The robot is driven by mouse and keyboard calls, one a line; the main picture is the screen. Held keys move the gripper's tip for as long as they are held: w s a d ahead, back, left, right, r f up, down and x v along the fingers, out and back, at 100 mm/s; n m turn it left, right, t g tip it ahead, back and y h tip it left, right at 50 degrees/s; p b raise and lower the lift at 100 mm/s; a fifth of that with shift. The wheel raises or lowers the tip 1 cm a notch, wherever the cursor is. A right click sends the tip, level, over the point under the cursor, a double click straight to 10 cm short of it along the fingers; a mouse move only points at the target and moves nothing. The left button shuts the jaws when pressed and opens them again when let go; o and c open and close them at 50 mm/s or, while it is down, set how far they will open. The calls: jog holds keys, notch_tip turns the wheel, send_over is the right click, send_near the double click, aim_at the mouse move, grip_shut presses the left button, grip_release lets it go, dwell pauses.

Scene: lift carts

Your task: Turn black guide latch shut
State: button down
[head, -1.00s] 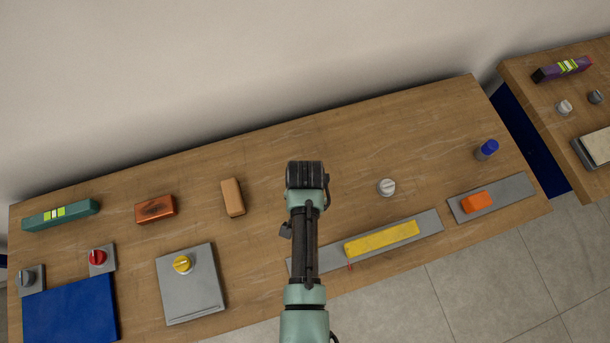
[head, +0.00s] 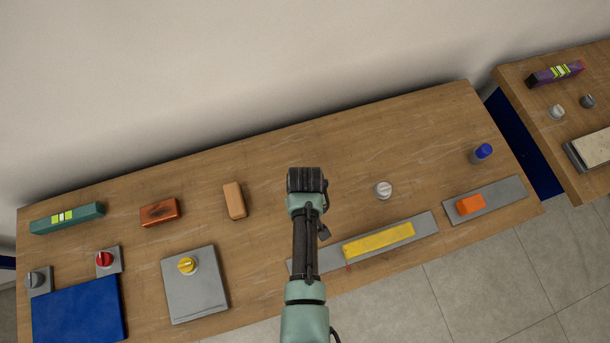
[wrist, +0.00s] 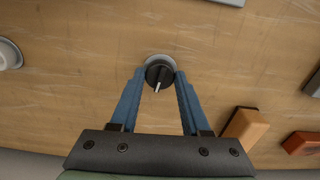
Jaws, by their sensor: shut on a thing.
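In the wrist view the black guide latch (wrist: 158,73) is a round black knob with a white pointer line, on a grey round base (wrist: 158,60) on the wooden table. The pointer line aims down and slightly left. My gripper (wrist: 159,76) has its two blue fingers on either side of the knob, shut on it. In the head view my arm (head: 305,230) reaches over the table, and its wrist hides the latch and the fingers.
Near my arm are a tan block (head: 234,200), a white knob (head: 383,190) and a yellow bar (head: 380,240) on a grey rail. Bare table lies behind my arm.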

jog(key=shift+n, duration=0.8)
jog(key=shift+c, duration=1.9)
grip_release()
jog(key=shift+r, duration=0.15)
notch_tip(320, 180, up, 13)
